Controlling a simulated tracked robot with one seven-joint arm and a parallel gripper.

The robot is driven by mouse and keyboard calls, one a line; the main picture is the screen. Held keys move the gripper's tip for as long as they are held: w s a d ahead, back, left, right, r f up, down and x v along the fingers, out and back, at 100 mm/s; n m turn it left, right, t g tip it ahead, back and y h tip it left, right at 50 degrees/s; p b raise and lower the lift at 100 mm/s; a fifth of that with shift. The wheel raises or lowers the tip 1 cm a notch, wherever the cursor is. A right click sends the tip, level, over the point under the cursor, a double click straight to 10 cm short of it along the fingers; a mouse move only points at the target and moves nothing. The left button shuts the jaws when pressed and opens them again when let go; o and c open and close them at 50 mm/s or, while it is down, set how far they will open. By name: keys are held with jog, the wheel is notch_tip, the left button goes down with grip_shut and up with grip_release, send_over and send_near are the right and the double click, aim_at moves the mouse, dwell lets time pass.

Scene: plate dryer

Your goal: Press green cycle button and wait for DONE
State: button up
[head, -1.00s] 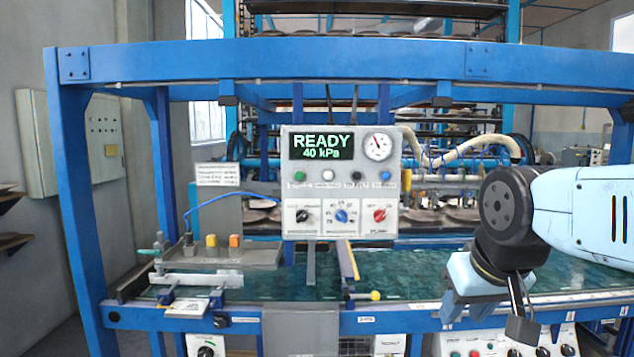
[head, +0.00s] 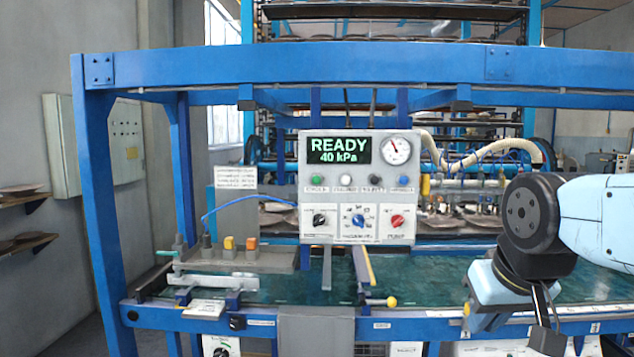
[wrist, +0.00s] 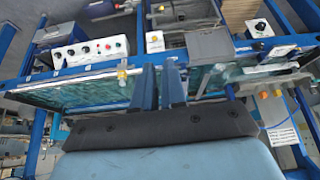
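The control panel (head: 310,152) stands in the middle of the head view, on the blue frame. Its screen (head: 338,150) reads "READY 40 kPa" in green letters. The green button (head: 317,180) is at the left end of the row below the screen, and nothing covers it. My gripper (head: 543,322) hangs low at the right of the head view, well to the right of the panel and below it, touching no button. In the wrist view its two fingers (wrist: 161,85) lie close together with nothing visible between them.
White, black and blue buttons continue the row. Three knobs (head: 359,221) sit below it, and a gauge (head: 397,149) at upper right. A blue crossbeam (head: 300,65) spans above. A grey fixture (head: 240,259) with orange and yellow blocks stands left. A yellow-tipped lever (head: 391,301) projects in front.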

grip_shut()
dwell(1.2)
